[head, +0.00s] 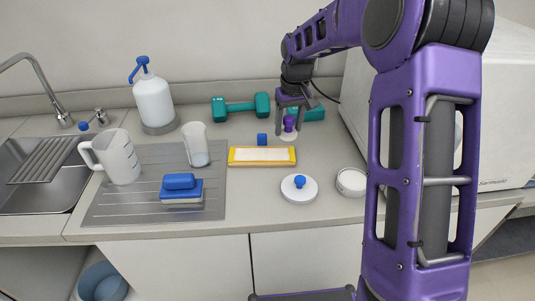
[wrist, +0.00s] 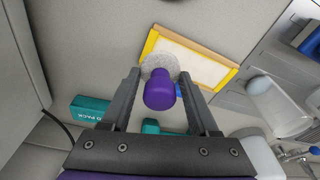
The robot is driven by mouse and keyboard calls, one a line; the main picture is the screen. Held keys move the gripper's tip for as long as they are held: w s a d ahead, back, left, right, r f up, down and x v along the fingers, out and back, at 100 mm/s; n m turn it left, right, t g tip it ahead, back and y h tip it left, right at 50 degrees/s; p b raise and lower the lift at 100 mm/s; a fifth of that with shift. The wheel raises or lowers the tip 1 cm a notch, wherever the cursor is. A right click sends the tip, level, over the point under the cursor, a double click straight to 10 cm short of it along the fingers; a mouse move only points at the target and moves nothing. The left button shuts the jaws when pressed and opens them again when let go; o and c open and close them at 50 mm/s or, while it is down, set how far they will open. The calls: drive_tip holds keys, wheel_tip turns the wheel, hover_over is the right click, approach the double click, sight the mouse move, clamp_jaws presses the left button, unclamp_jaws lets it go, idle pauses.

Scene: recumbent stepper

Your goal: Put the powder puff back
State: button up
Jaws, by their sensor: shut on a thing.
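The powder puff has a purple knob handle (head: 289,123) over a pale round pad. My gripper (head: 290,108) points down at the back of the counter, shut on the puff's handle. In the wrist view the purple handle (wrist: 159,91) sits between the fingers of my gripper (wrist: 160,80), with the speckled grey-white pad beyond it. Whether the pad touches the counter is unclear. An open round white jar (head: 351,182) stands at front right of the puff. A white round lid with a blue knob (head: 299,187) lies left of the jar.
A yellow-framed white screen (head: 261,156) and small blue block (head: 262,140) lie left of the puff. Teal dumbbells (head: 240,107) lie behind. A beaker (head: 195,145), blue brush (head: 181,188) and jug (head: 117,157) are further left. A large white machine (head: 500,110) stands right.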

drive_tip(key=s+a+n+b, duration=0.1)
drive_tip(key=s+a+n, duration=0.1)
drive_tip(key=s+a, duration=0.1)
drive_tip(key=s+a+n+b, duration=0.2)
drive_tip(key=s+a, duration=0.1)
drive_tip(key=s, duration=0.1)
drive_tip(key=s+a+n+b, duration=0.1)
drive_tip(key=s+a+b, duration=0.1)
drive_tip(key=s+a, duration=0.1)
drive_tip(key=shift+s+a+r+n+y, duration=0.25)
drive_tip(key=shift+s+r+n+y, duration=0.15)
drive_tip(key=shift+s, duration=0.15)
drive_tip(key=shift+n, duration=0.3)
drive_tip(key=f, duration=0.1)
drive_tip(key=f+b, duration=0.1)
drive_tip(key=s+f, duration=0.1)
drive_tip(key=f, duration=0.1)
drive_tip(key=shift+s+a, duration=0.1)
drive_tip(key=shift+a, duration=0.25)
drive_tip(key=shift+f+b, duration=0.7)
drive_tip(key=shift+f, duration=2.25)
drive_tip(key=shift+f, duration=0.15)
drive_tip(key=o, duration=1.2)
